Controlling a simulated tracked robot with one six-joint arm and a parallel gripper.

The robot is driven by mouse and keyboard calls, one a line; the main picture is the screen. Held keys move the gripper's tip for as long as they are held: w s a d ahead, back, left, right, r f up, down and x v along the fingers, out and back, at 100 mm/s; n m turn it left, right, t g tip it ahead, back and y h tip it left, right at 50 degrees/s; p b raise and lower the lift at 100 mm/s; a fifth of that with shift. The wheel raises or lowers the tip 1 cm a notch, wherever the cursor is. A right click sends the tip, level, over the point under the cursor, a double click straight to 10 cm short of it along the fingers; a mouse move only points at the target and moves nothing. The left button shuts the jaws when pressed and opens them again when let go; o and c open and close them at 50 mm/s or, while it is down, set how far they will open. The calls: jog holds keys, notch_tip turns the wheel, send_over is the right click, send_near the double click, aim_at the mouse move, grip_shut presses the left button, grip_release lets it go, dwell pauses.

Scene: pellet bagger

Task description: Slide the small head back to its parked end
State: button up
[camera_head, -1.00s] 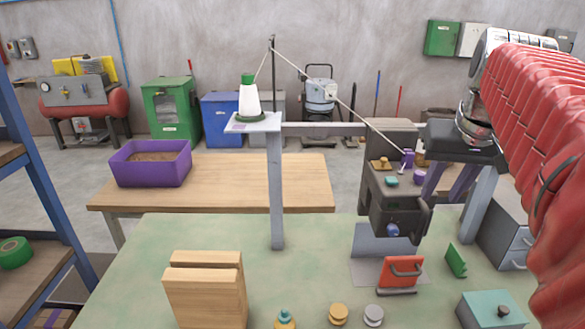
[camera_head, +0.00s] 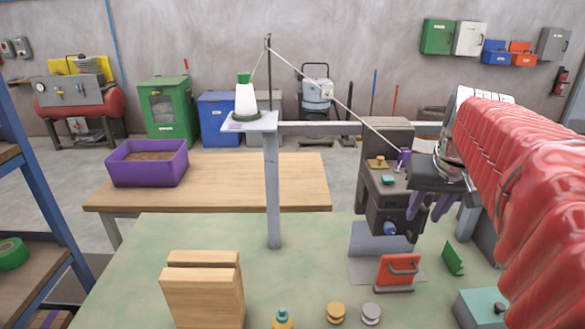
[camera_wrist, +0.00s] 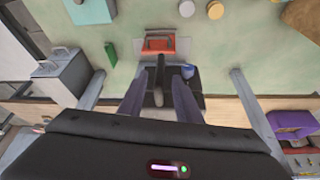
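The small head (camera_head: 375,205) is a dark grey box in the right half of the body view, in line with a pale rail (camera_head: 325,130). It has a blue knob (camera_head: 389,228) low on its front, a teal button and a purple part on top. A white thread runs to it from a white cone (camera_head: 246,97). My gripper (camera_head: 425,217) is at the head's right side, fingers pointing down and apart. In the wrist view the dark head (camera_wrist: 195,88) lies beyond my fingers (camera_wrist: 158,78), and a dark bar appears between them. I cannot tell whether they touch it.
A red block with a handle (camera_head: 398,270) stands on the green table (camera_head: 200,235) below the head. A green piece (camera_head: 453,260), wooden blocks (camera_head: 203,290) and several small knobs are also there. A post (camera_head: 272,190) stands by the rail's left end.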

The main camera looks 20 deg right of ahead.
aim_at(420, 218)
jog(key=shift+x, duration=2.7)
jog(key=shift+w, duration=0.1)
jog(key=shift+c, duration=0.2)
grip_shut()
